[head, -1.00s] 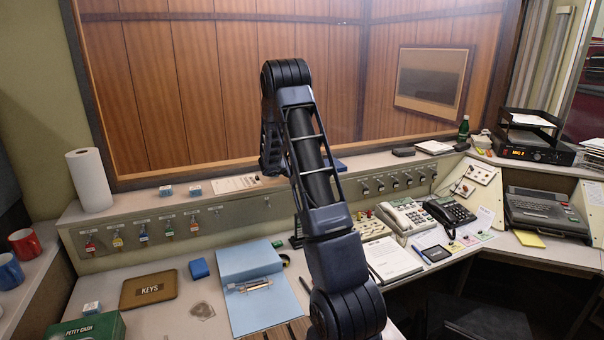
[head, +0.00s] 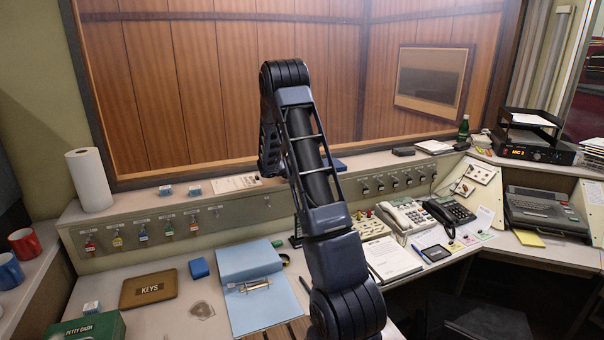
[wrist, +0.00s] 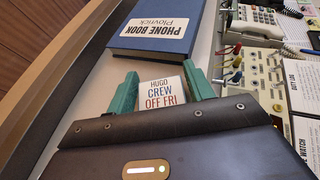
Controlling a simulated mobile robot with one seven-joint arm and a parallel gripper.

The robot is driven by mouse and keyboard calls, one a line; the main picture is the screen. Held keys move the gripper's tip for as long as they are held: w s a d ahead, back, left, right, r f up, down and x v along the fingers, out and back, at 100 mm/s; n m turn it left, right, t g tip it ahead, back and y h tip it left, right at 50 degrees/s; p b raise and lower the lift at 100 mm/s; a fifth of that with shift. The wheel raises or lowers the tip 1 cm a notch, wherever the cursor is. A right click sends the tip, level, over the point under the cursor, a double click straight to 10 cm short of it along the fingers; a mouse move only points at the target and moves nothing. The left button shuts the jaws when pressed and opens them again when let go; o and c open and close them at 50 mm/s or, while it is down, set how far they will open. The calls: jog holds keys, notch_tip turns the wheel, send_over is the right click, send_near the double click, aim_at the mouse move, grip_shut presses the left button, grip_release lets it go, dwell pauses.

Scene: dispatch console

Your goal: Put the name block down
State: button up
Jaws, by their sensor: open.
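In the wrist view, the name block (wrist: 162,93) is a small white block with the printed words "HUGO CREW OFF FRI". It is between the two green fingers of my gripper (wrist: 162,90), on the pale ledge just short of the phone book. The fingers are open, one on each side of it. The lower part of the block is hidden behind my dark gripper body. In the head view, my arm hides the gripper and this block.
A blue phone book (wrist: 160,30) lies just beyond the block. To its right is a key panel (wrist: 245,75) with small switches, and a telephone (wrist: 255,20). In the head view, two small white-and-blue blocks (head: 165,190) (head: 195,190) stand on the ledge (head: 130,208) at left.

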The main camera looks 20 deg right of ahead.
jog(key=v, duration=1.1)
jog(key=shift+s+r, duration=0.1)
jog(key=s+r+m+g+y, duration=0.2)
jog(key=s+r+m, duration=0.4)
jog(key=s, duration=0.5)
jog(key=s+r+m+g+y, duration=0.15)
jog(key=s+r+m, duration=0.4)
jog(key=s, duration=0.55)
jog(key=s+a+r+m+t+y, duration=0.1)
jog(key=s+a+m+y, duration=0.3)
jog(key=s, duration=0.8)
jog(key=s+a+r+m+t+y, duration=0.2)
jog(key=s+a+m+y, duration=0.3)
jog(key=s, duration=0.8)
jog(key=shift+s+a+r+m, duration=0.25)
jog(key=shift+a+r+m, duration=0.05)
jog(key=shift+a+m, duration=0.7)
